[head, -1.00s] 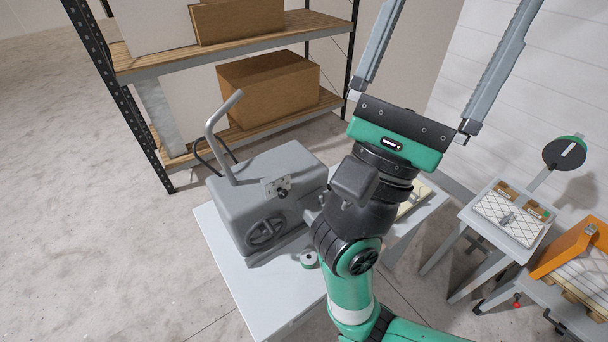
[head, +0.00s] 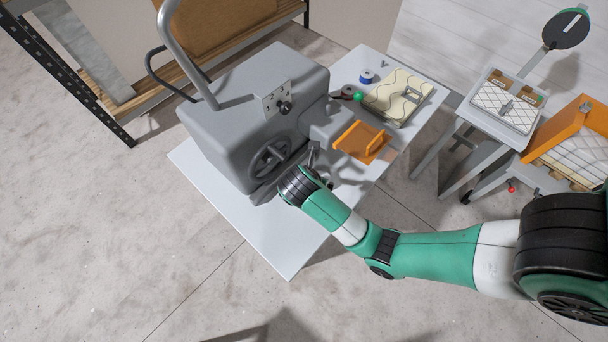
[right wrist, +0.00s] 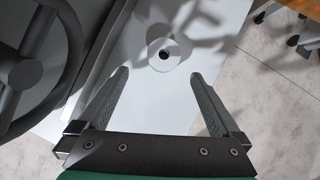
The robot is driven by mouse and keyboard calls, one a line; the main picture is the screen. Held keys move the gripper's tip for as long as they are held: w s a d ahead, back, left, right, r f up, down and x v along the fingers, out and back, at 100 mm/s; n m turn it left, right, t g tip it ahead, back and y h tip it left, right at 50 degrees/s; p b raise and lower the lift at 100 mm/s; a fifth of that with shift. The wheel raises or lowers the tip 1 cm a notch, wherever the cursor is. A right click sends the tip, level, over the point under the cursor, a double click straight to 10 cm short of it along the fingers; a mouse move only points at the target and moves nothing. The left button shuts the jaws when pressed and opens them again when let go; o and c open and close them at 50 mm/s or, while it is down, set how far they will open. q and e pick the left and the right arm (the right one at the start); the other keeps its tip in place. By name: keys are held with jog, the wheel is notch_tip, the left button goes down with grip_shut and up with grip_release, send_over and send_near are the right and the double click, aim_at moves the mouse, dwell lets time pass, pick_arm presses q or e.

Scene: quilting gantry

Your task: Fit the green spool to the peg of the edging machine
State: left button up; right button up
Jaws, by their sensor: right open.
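The grey edging machine (head: 255,110) stands on the white table, with a handwheel and a dial on its side. I cannot make out its peg. In the right wrist view a pale round disc with a dark centre hole (right wrist: 164,54) lies on the table, apparently the spool seen from above; no green shows on it there. In the head view my right arm hides that spot. My right gripper (right wrist: 160,76) is open and empty, pointing down, with the disc just beyond and between its fingertips. My left gripper is not in view.
The machine's handwheel (right wrist: 25,72) is close on the left of my right gripper. The front table corner is bare.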

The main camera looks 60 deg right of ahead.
aim_at(323, 175)
jog(key=x, duration=0.4)
jog(key=s+b+x, duration=0.1)
jog(key=x, duration=0.1)
jog(key=shift+b+x, duration=0.7)
jog(key=shift+x, duration=2.1)
jog(key=shift+w, duration=0.15)
jog(key=c, duration=1.5)
jog(key=shift+o, duration=0.2)
jog(key=shift+r, duration=0.3)
jog(key=r, duration=0.2)
jog(key=a+r+p, duration=0.1)
jog(key=r, duration=0.1)
jog(key=shift+r+p, duration=0.1)
jog(key=shift+p, duration=0.2)
jog(key=s+a+r+p, duration=0.5)
jog(key=a+r+p, duration=0.35)
jog(key=a, duration=0.35)
pick_arm(q)
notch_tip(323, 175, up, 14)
jog(key=p, duration=0.6)
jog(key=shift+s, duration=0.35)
pick_arm(e)
notch_tip(323, 175, up, 6)
jog(key=shift+a, duration=0.1)
